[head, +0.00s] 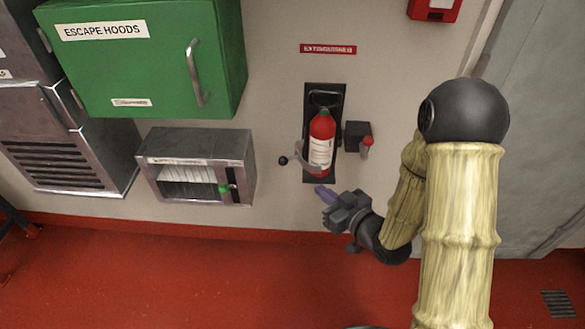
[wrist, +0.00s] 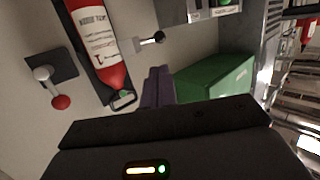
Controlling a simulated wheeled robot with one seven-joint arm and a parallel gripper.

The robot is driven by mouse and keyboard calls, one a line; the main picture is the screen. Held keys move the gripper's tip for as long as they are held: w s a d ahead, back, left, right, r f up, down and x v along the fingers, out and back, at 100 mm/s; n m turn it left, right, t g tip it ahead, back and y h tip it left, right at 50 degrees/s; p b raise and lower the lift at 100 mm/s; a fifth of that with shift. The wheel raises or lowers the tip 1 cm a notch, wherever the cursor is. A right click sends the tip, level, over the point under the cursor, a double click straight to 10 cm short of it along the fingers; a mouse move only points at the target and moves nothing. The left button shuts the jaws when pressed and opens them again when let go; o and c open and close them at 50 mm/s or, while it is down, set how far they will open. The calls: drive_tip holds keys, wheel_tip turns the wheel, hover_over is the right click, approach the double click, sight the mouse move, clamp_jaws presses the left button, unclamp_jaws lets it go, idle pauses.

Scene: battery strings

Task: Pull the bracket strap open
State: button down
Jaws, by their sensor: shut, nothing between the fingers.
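A red fire extinguisher (head: 321,128) with a white label stands upright against a black backing plate (head: 309,97) on the wall. A thin grey bracket strap (head: 300,161) runs at its lower part. The strap's lever ends in a black ball knob (head: 283,160), which sticks out to the left. In the wrist view the extinguisher (wrist: 92,35) lies at upper left and the black knob (wrist: 159,37) is right of it. My gripper (head: 322,193) is shut and empty, below the extinguisher and apart from the knob. Its purple fingers also show in the wrist view (wrist: 158,85). I cannot tell whether the strap is latched.
A black wall box with a red-knobbed lever (head: 367,142) is just right of the extinguisher. A grey metal dispenser (head: 195,148) and a green escape hoods cabinet (head: 140,60) are to the left. The red floor (head: 150,270) below is clear.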

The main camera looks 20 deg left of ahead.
sight(286, 163)
drive_tip(key=x, duration=1.4)
drive_tip(key=shift+w, duration=0.1)
drive_tip(key=shift+f+b, duration=0.1)
drive_tip(key=shift+b, duration=0.2)
